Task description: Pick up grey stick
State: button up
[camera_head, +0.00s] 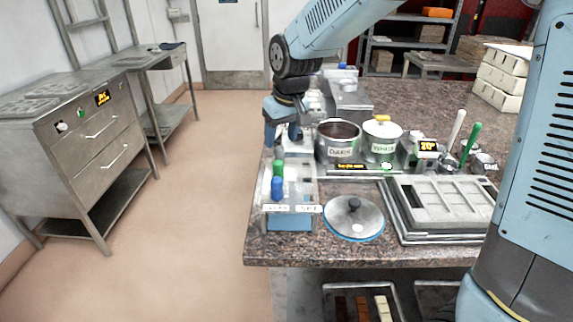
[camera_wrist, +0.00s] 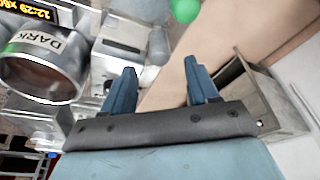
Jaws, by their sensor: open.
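My gripper (camera_head: 282,138) points down at the left edge of the counter, over a small rack. Its two blue fingers are apart and empty in the wrist view (camera_wrist: 161,72). A grey, rounded upright piece (camera_wrist: 158,46) shows just beyond and between the fingertips; it looks like the top of a grey stick, apart from the fingers. A green-topped stick (camera_head: 278,168) and a blue-topped stick (camera_head: 277,188) stand in the rack in front of my gripper. A pale grey-white stick (camera_head: 457,130) leans at the right beside a green one (camera_head: 470,144).
The DARK pot (camera_head: 338,150) and WHITE pot (camera_head: 382,148) stand right of my gripper. A round lid (camera_head: 354,218) and a grey mould (camera_head: 445,203) lie nearer the front. The CLEAN (camera_head: 276,209) and SET (camera_head: 308,209) labels front the rack.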

aim_at(280, 147)
jog(key=shift+x, duration=3)
jog(key=shift+c, duration=0.3)
jog(key=shift+d, duration=0.1)
grip_shut()
